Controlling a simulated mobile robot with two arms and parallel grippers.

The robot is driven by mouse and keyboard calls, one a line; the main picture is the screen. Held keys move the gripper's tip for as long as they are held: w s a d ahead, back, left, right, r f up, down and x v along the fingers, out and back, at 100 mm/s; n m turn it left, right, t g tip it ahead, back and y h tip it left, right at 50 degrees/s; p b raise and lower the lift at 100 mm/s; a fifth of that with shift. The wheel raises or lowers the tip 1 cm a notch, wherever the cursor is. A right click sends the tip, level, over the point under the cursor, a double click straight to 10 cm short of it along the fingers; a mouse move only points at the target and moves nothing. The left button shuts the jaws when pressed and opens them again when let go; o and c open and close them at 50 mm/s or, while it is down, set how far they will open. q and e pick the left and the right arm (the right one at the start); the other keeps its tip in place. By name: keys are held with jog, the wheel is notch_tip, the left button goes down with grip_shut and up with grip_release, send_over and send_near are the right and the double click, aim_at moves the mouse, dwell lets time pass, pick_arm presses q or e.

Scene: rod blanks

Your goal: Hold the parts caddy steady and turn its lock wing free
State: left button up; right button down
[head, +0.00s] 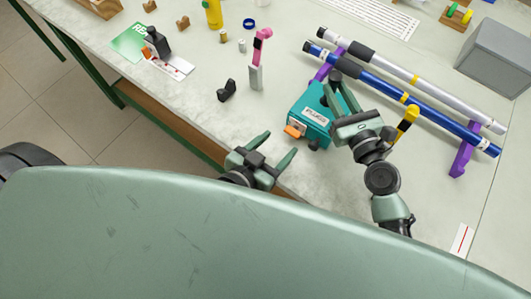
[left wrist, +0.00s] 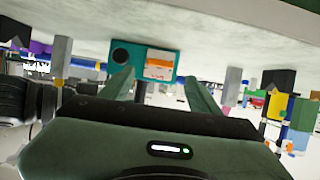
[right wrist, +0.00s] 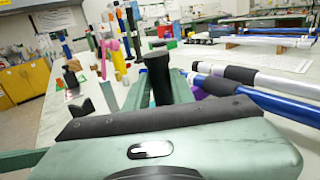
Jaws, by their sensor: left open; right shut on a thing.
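The parts caddy is a teal box (head: 310,124) with a white label, standing near the table's front edge. An orange lock wing (head: 294,131) is on its front face, and a dark round knob (head: 314,144) is beside it. In the left wrist view the caddy's teal front (left wrist: 137,50) shows the orange-and-white wing area (left wrist: 160,68). My right gripper (head: 335,84) is shut on the caddy's black handle (right wrist: 157,72), above the box. My left gripper (head: 280,144) is open and empty just in front of the wing, apart from it.
Blue and silver rods (head: 400,93) lie on purple supports to the right of the caddy. A yellow-handled tool (head: 406,121) is close by my right arm. A black V-block (head: 227,91) and a pink-topped part (head: 258,62) stand to the left. A grey box (head: 497,55) is at far right.

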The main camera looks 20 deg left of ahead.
pick_arm(q)
jog(key=v, duration=0.5)
jog(key=shift+s+r, duration=0.15)
jog(key=shift+s, duration=0.1)
pick_arm(e)
jog(key=c, duration=1.1)
grip_release()
